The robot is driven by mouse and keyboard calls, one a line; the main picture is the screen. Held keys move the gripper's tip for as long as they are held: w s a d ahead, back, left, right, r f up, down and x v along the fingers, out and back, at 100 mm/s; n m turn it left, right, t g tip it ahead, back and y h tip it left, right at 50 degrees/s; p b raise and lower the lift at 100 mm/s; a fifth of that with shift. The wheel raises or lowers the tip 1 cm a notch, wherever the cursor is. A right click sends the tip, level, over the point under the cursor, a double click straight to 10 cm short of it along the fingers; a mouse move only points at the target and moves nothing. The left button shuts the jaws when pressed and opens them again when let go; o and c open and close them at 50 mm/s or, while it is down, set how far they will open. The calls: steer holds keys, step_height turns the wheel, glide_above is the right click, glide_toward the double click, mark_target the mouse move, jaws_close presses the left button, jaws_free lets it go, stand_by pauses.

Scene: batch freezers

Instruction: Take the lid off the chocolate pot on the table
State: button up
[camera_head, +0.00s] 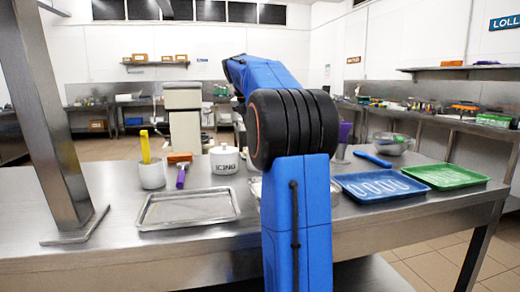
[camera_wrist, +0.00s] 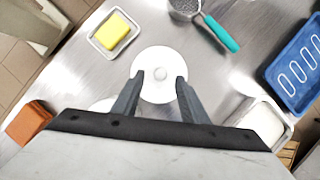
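In the wrist view a round white lid (camera_wrist: 160,92) with a small knob (camera_wrist: 160,74) sits directly below my gripper (camera_wrist: 159,80). My gripper is open, with one finger on each side of the knob and clear space between. How far the fingertips are above the lid I cannot tell. No label shows on this pot from above. In the head view my blue arm hides that spot and my gripper. A white lidded pot marked ICING (camera_head: 224,161) stands left of my arm. Part of another white round thing (camera_wrist: 101,104) shows beside my left finger.
A yellow block in a white dish (camera_wrist: 115,33), a strainer with a teal handle (camera_wrist: 222,34), a white container (camera_wrist: 262,120) and a blue tray (camera_wrist: 300,68) surround the lid. An orange-brown block (camera_wrist: 26,122) lies left. A metal tray (camera_head: 188,208) and post (camera_head: 52,120) stand left.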

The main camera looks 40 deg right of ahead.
steer(key=shift+x, duration=1.2)
jaws_close()
